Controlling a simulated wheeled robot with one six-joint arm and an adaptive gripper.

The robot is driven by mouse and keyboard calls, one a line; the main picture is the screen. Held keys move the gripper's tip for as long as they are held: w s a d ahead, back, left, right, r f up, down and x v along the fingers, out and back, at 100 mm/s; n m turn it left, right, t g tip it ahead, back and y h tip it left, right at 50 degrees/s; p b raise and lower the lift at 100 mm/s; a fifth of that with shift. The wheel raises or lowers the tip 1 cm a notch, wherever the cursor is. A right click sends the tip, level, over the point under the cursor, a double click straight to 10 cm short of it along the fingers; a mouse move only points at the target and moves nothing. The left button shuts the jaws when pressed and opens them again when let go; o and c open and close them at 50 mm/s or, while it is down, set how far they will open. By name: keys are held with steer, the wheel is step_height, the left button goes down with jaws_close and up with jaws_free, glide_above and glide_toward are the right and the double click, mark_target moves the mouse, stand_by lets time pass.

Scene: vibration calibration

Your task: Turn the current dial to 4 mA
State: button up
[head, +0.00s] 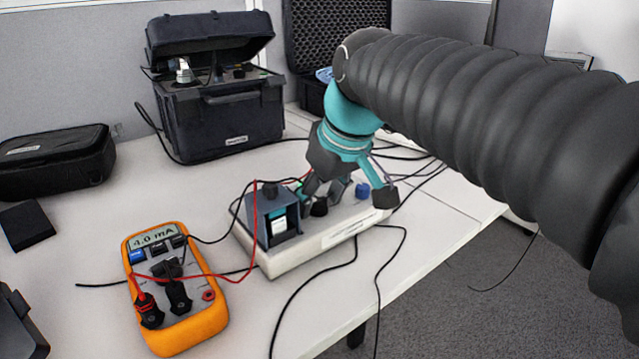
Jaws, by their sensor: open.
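The white control box (345,240) lies on the table under my gripper (346,193). My gripper points down with its fingers spread, one to the left and one to the right. A black knob (319,208) sits on the box near the left finger, and a blue knob (362,190) sits near the right finger. I cannot tell which knob is the current dial, or whether a finger touches either one. The dial markings are too small to read. The orange meter (190,330) at left shows "4.0 mA" on its display (151,237).
A dark upright holder (272,215) stands on the box's left end. Red and black leads run from the meter across the table. An open black case (230,120) stands behind, with a black pouch (50,160) at far left. The table's front edge is close to the box.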

steer(key=shift+r, duration=0.15)
steer(key=v, duration=1.1)
steer(key=shift+s+r, duration=0.2)
steer(key=shift+r, duration=0.1)
steer(key=shift+d, duration=0.2)
